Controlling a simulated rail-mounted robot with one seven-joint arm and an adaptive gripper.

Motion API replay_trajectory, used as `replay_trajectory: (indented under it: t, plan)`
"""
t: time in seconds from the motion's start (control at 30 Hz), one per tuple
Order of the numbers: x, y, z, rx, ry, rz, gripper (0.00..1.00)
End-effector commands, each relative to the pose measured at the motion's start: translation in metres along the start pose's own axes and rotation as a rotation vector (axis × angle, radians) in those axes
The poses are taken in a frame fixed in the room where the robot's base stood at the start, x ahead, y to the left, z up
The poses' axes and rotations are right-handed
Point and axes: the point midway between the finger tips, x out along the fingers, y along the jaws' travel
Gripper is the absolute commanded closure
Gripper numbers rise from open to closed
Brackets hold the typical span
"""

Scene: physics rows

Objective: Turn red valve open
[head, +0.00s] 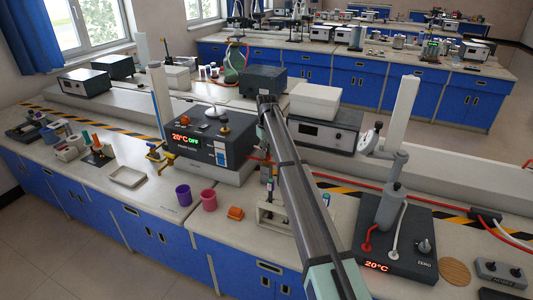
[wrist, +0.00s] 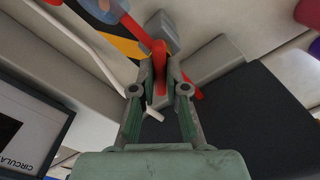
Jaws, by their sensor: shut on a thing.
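In the wrist view, the red valve handle (wrist: 159,62) is a narrow red piece at a grey block, with a red hose running up to the left. My gripper (wrist: 161,75) has its green-grey fingers shut on the handle, one on each side. The fingertips hide part of the handle. The circulator (head: 205,147), a dark box reading 20°C OFF, stands left of the arm.
A hotplate unit (head: 395,245) reading 20°C stands at the right. Purple (head: 183,194) and pink (head: 208,199) cups and an orange piece (head: 235,213) stand before the circulator. A white box (head: 315,101) rests on a dark instrument behind the arm. A red hose (head: 345,185) runs along the bench.

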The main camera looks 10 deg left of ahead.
Motion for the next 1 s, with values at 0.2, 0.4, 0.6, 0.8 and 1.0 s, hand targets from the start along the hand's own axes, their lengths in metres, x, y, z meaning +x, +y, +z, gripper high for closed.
replay_trajectory:
  t: [0.2, 0.4, 0.6, 0.8, 1.0]
  plan:
    - [0.0012, -0.0002, 0.0004, -0.206, -0.001, -0.001, 1.00]
    - [0.0010, -0.0002, 0.0004, -0.387, -0.001, -0.001, 1.00]
    - [0.0008, -0.0003, 0.0005, -0.534, -0.001, -0.001, 1.00]
    - [0.0007, -0.0002, 0.0006, -0.632, -0.002, -0.001, 1.00]
    - [0.0006, -0.0002, 0.0006, -0.680, -0.002, -0.001, 1.00]
